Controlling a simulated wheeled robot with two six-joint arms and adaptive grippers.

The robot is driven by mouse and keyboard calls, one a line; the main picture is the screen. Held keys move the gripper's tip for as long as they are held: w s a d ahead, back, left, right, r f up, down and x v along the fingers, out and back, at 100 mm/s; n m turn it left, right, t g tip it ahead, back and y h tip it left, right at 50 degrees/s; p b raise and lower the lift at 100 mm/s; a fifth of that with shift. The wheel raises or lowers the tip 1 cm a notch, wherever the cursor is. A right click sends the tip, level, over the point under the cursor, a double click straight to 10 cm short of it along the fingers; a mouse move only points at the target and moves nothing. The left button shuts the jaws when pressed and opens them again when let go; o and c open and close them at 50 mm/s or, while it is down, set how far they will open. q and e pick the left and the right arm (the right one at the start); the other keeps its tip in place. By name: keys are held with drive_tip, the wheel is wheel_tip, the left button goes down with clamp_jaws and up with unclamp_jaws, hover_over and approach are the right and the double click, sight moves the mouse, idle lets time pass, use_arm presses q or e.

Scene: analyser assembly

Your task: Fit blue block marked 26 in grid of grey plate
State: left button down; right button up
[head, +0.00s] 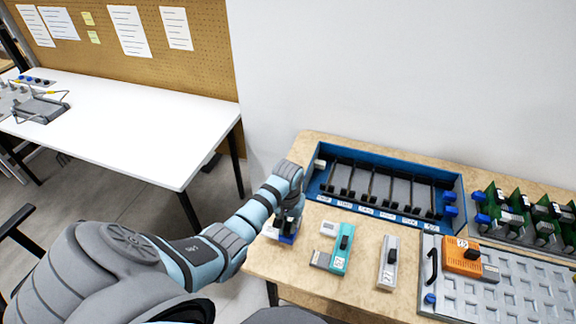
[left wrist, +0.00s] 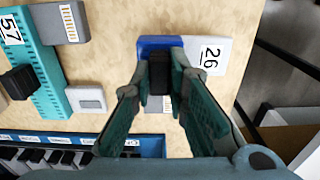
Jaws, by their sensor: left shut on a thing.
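The blue block marked 26 (left wrist: 160,43) lies at the table's left end, with a white part carrying the number 26 (left wrist: 209,57). In the head view the block (head: 287,239) is mostly hidden under my left gripper (head: 288,218). In the left wrist view my left gripper (left wrist: 159,75) is shut on the block's black handle. Whether the block touches the table I cannot tell. The grey plate (head: 505,303) with its grid of recesses is at the right end of the table, with an orange block (head: 462,257) on it. My right gripper is out of view.
A teal block marked 57 (head: 341,250) and a grey block (head: 388,263) lie between the gripper and the plate. A blue slotted rack (head: 318,184) stands behind them. Green circuit boards (head: 515,212) are at the right. A white table (head: 130,125) is at the left.

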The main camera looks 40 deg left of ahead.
use_arm(q)
drive_tip(key=shift+r, duration=4.25)
